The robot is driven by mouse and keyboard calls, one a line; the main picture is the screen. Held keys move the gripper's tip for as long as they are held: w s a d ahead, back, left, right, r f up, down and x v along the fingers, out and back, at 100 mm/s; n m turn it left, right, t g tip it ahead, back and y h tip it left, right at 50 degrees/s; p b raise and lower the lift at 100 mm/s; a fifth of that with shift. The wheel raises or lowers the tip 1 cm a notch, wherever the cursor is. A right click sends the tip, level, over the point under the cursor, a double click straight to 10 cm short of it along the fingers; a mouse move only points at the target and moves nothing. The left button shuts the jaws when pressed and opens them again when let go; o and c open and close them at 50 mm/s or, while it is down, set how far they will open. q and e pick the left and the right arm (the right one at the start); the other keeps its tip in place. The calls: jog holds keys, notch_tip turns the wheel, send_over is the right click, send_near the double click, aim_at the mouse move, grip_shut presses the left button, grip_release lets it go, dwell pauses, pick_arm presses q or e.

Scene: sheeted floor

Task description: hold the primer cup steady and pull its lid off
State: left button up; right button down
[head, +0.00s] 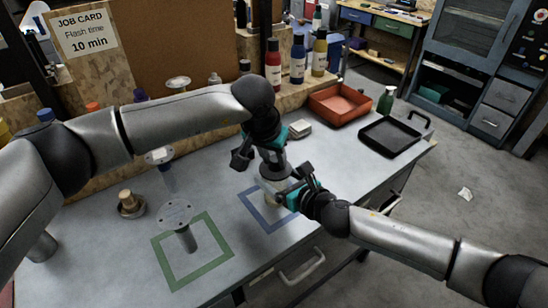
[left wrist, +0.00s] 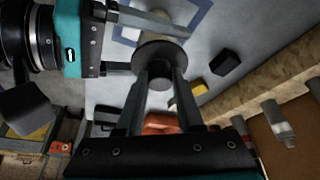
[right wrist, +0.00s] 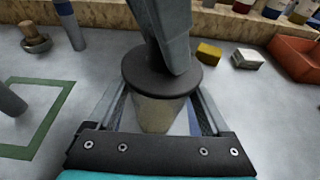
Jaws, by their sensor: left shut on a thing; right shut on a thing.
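The primer cup (right wrist: 158,112), pale and beige-tinted, stands upright at the blue square outline on the bench. Its dark round lid (right wrist: 162,76) sits across its top; I cannot tell whether there is a gap under the rim. In the left wrist view the lid (left wrist: 160,49) shows as a disc with its knob between the fingers. My left gripper (head: 271,158) comes from above and is shut on the lid's knob. My right gripper (head: 283,186) comes from the right and is shut on the cup body, one finger on each side. The grippers partly hide the cup in the head view.
A green square outline (head: 167,275) with a grey disc-topped stand (head: 176,213) lies to the left. A red tray (head: 340,103) and black tray (head: 390,137) are at the back right. Bottles (head: 297,60) line the back ledge.

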aim_at(274, 161)
pick_arm(q)
grip_shut()
jog(key=shift+r, duration=0.2)
dwell(0.7)
jog(key=shift+r, duration=0.95)
jog(key=shift+r, duration=2)
pick_arm(e)
grip_release()
